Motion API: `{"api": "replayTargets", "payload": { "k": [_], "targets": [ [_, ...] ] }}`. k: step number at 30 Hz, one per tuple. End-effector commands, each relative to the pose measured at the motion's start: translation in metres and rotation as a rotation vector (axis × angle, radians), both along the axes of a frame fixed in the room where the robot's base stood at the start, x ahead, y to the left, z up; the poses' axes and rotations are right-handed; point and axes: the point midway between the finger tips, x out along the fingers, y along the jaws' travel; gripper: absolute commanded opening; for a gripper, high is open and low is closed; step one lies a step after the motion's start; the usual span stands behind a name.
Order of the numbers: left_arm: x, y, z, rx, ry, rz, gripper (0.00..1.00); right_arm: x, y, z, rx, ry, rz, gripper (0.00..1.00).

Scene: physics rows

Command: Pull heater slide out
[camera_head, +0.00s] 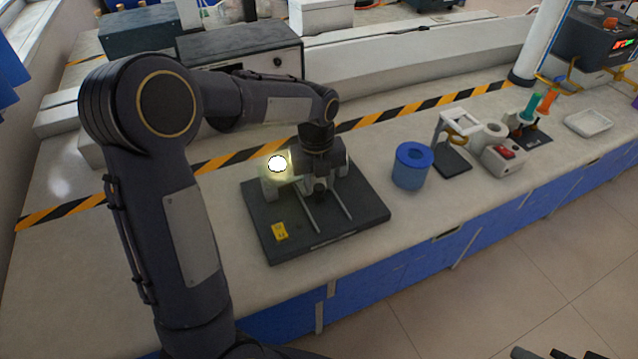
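The heater apparatus has a dark flat base (285,240) with a yellow warning label and two pale parallel rails (337,200) running toward its front edge. A bright glowing round light (277,163) sits at the back left of the base, by a pale block. My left gripper (319,182) reaches down from above over the back of the rails, at the heater slide. Its wrist and dark body hide most of the slide, and whether the fingers hold it is unclear. Dark tips at the bottom right edge (545,353) seem to belong to my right gripper, mostly out of frame.
A blue cylinder (411,168) stands right of the base, then a small stand (452,155), a white device with a red switch (503,158) and a white tray (588,123). Black boxes stand behind. The bench in front of the base is clear to its edge.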

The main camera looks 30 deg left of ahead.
Motion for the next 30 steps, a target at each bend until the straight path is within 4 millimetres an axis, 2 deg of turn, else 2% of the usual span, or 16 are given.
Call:
{"api": "replayTargets", "payload": {
  "k": [3,11,19,26,30],
  "targets": [
    [0.0,0.0,-0.008,0.0,0.0,0.001,0.34,0.0,0.0,0.0,0.0,0.0,0.0,0.36],
    [0.0,0.0,-0.009,-0.001,-0.001,0.002,0.34,0.0,0.0,0.0,0.0,0.0,0.0,0.36],
    [0.0,0.0,-0.009,-0.001,-0.001,0.002,0.0,0.0,0.0,0.0,0.0,0.0,0.0,0.36],
    [-0.002,-0.003,-0.008,-0.001,-0.001,0.001,0.0,0.0,0.0,-0.001,0.0,0.0,0.0,0.36],
    [-0.019,-0.023,-0.009,-0.003,0.0,-0.002,0.0,0.0,0.0,-0.003,0.0,0.0,0.0,0.36]
  ]
}}
